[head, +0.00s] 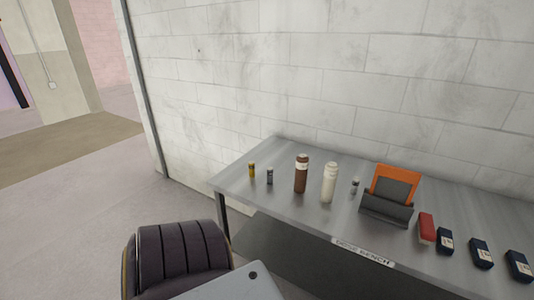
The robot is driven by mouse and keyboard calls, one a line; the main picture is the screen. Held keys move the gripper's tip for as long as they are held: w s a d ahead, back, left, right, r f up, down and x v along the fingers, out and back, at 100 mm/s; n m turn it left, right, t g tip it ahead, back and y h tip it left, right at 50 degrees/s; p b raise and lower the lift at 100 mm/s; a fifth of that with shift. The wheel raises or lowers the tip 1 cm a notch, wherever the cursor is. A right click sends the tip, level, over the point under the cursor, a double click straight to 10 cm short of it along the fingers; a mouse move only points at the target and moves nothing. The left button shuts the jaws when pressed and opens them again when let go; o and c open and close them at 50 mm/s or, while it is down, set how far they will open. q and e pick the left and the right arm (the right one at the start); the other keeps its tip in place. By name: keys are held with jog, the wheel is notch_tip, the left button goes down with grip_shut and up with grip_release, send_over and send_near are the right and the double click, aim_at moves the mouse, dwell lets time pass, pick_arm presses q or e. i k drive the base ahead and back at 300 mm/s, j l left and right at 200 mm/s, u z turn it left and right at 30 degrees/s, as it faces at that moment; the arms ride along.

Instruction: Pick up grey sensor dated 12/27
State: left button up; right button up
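No thing here shows a readable date, so I cannot tell which is the grey sensor dated 12/27. A small dark grey cylinder (270,177) stands upright near the left end of the metal bench (235,180). Another small grey cylinder with a lighter part (354,187) stands between the cream bottle (329,184) and a dark stand (387,208). Several dark blue blocks with pale labels (445,241) lie at the right, their print too small to read. Neither of my grippers is in view.
A small yellow cylinder (252,170) and a brown bottle (301,175) stand on the bench's left half. The dark stand holds an orange-framed panel (398,183). A red block (426,228) lies right of it. A block wall (300,70) rises behind the bench; open floor (70,230) lies left.

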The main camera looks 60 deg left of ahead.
aim_at(269, 169)
jog(key=i+j+u, duration=0.1)
jog(key=u, duration=0.75)
jog(key=i+u, duration=0.15)
jog(key=u, duration=0.25)
jog(key=i+u, duration=0.1)
jog(key=u, duration=0.35)
jog(key=i+u, duration=0.1)
jog(key=u, duration=0.3)
